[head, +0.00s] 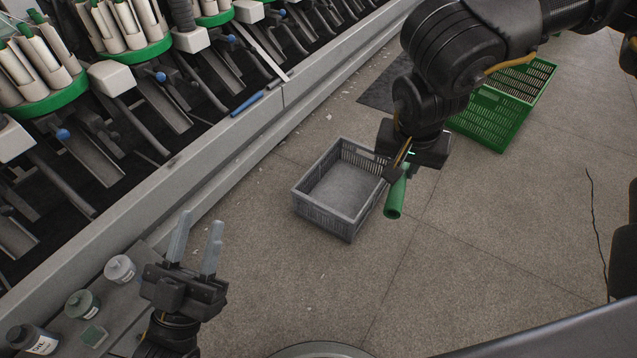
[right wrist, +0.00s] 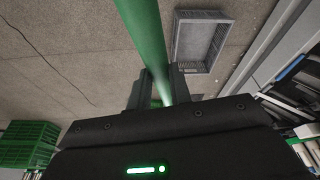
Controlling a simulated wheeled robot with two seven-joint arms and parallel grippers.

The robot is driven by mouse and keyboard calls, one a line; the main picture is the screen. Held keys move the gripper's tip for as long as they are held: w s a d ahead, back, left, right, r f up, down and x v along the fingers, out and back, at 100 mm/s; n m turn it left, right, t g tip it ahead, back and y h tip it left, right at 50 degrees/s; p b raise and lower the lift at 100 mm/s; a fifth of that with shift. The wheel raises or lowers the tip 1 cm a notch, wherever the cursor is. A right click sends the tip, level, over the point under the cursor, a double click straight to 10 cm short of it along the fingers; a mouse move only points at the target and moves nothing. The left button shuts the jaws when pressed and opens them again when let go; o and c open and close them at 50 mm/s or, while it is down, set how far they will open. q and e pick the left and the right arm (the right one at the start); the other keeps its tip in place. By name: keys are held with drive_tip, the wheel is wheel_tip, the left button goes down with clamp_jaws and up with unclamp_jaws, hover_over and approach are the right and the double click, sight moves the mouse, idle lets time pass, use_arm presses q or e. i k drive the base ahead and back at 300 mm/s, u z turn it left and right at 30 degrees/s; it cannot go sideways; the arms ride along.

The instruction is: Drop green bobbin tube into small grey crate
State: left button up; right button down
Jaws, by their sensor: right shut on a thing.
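The green bobbin tube (head: 397,196) is held in my right gripper (head: 396,172), just right of the small grey crate in the head view. In the right wrist view the tube (right wrist: 145,35) runs up from between the two fingers (right wrist: 163,90), which are shut on it. The small grey crate (head: 325,217) stands empty on the floor in the middle of the head view. It also shows in the right wrist view (right wrist: 198,68), to the right of the tube. My left gripper (head: 196,240) is open and empty at the lower left, with its fingers apart.
A green crate (head: 480,125) stands on the floor behind my right arm. The winder machine (head: 185,160) with tubes on green carriers runs along the left. Several small bottles (head: 82,303) stand on a ledge at lower left. A blue tool (head: 247,104) lies on the machine's edge.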

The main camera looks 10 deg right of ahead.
sight(349, 196)
drive_tip(key=u, duration=0.2)
drive_tip(key=i, duration=0.7)
drive_tip(key=z, duration=0.65)
drive_tip(key=i, duration=0.45)
drive_tip(key=z, duration=0.45)
